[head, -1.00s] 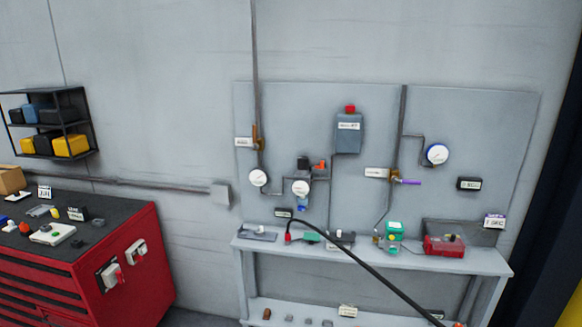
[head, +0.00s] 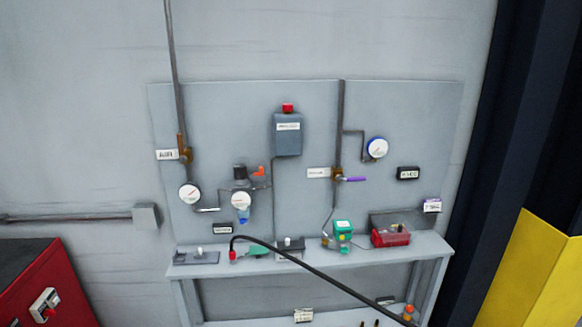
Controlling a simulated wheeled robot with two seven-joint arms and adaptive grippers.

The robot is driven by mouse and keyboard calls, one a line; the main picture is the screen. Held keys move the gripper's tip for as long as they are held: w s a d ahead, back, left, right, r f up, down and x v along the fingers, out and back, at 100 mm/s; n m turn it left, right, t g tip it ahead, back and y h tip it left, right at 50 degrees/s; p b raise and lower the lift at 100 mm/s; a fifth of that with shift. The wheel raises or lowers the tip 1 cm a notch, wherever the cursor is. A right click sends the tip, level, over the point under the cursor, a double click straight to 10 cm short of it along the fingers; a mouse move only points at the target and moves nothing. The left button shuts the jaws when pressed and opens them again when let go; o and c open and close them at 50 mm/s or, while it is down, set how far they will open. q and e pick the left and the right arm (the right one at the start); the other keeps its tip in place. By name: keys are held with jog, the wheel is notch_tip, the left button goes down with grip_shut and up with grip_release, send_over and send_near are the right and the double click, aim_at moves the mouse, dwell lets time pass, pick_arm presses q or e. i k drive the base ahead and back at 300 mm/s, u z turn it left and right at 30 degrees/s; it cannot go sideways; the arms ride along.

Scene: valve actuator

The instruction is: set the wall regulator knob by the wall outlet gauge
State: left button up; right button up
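The wall regulator is on the grey wall panel, left of centre, with a black knob (head: 240,171) on top and a clear blue bowl (head: 242,216) below. A round white gauge (head: 241,200) sits on the regulator front. Another round white gauge (head: 190,194) is to its left on the pipe, and a blue-rimmed gauge (head: 377,148) is at the upper right. I cannot tell which one is the outlet gauge, and the needles are too small to read. Neither of my grippers shows in the head view.
A grey shelf bench (head: 355,262) stands below the panel, with a green device (head: 343,230) and a red box (head: 391,236) on it. A black hose (head: 310,270) crosses its front. A red cabinet (head: 45,290) is at lower left; a yellow block (head: 530,270) is at right.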

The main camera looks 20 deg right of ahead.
aim_at(240, 170)
jog(key=z, duration=0.15)
jog(key=i, duration=1.25)
jog(key=u, duration=0.6)
